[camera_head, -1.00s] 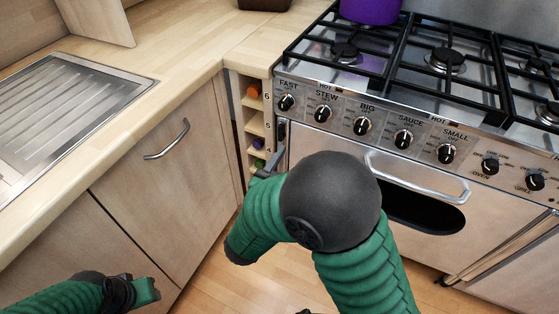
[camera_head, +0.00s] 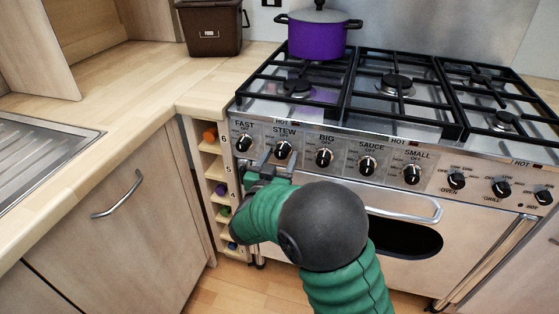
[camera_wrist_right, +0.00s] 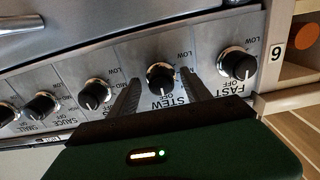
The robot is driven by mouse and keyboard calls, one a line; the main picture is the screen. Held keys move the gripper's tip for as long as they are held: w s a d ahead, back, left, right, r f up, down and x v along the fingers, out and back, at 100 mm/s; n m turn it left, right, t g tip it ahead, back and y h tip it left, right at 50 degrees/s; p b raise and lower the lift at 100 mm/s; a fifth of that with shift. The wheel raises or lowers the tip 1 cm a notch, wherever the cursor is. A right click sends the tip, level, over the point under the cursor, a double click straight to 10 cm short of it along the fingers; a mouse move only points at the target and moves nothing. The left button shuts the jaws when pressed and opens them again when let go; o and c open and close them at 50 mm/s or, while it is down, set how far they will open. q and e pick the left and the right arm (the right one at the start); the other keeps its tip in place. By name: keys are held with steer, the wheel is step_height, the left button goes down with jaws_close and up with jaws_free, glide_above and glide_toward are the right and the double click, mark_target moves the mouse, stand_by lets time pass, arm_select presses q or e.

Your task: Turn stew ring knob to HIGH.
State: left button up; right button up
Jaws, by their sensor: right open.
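The stew ring knob (camera_head: 283,149) is a black knob under the STEW label, second from the left on the cooker's front panel. Its white mark points at OFF. My right gripper (camera_head: 258,164) is open, close to the panel, just left of and below this knob in the head view. In the right wrist view, the stew knob (camera_wrist_right: 160,78) shows upside down between the two spread fingers. I cannot tell whether the fingertips reach around it or stop short; nothing is gripped. My left gripper is not in view.
The fast knob (camera_head: 243,142) and big knob (camera_head: 324,157) flank the stew knob closely. An oven handle (camera_head: 405,208) juts out below. A purple pot (camera_head: 316,40) stands on the back left burner. A bottle rack (camera_head: 207,190) is left of the cooker.

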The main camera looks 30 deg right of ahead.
steer(key=shift+d, duration=0.1)
steer(key=shift+a+r, duration=0.1)
steer(key=shift+a, duration=0.2)
steer(key=c, duration=0.6)
jaws_close()
steer(key=shift+r+p, duration=0.15)
steer(key=shift+p, duration=0.55)
steer(key=n+p, duration=0.9)
steer(key=p, duration=0.6)
steer(key=shift+r+n, duration=0.1)
steer(key=shift+n, duration=0.3)
steer(key=shift+f+n+p, duration=0.2)
steer(key=shift+n+p, duration=0.7)
steer(key=shift+n, duration=0.1)
